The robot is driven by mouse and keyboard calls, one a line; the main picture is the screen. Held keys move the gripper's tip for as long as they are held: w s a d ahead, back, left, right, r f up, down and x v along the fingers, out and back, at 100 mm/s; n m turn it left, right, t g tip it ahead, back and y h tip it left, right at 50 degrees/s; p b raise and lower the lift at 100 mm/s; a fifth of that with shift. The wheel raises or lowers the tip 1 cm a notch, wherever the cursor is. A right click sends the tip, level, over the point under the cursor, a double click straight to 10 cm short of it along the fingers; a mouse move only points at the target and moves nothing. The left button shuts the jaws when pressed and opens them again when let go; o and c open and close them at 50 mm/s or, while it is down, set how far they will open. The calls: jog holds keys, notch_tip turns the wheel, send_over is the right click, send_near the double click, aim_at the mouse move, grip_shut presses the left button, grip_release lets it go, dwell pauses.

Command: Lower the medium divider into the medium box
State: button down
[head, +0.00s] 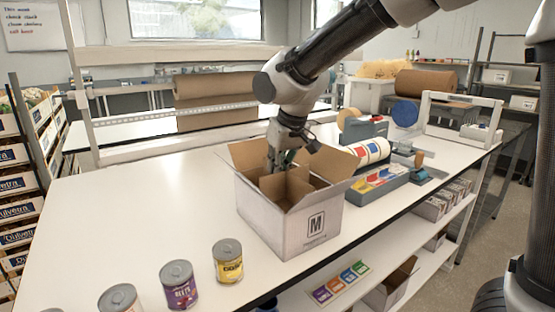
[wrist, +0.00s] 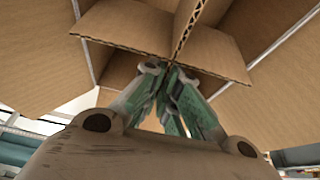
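The medium box (head: 290,232) is a white carton marked M, standing upright on the white table with its brown flaps spread open. The medium divider (head: 272,189) is a brown cardboard cross, seen inside the box opening, with its panels below the flaps. It also shows in the wrist view (wrist: 130,27), where its panels cross just beyond my fingertips. My gripper (head: 279,167) points down into the opening. Its green-padded fingers (wrist: 168,75) are close together at the cross, on either side of a panel. The divider's lower edges and the box floor are hidden.
Several cans, including a purple one (head: 179,285) and a yellow one (head: 228,262), stand in front left of the box. A label tray (head: 378,182) and a roll of labels (head: 370,152) stand close to its right. The table's left part is clear.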

jog(key=shift+f, duration=3.2)
jog(key=c, duration=1.6)
grip_release()
jog(key=shift+o, duration=0.2)
jog(key=shift+r, duration=7)
jog(key=shift+d, duration=0.1)
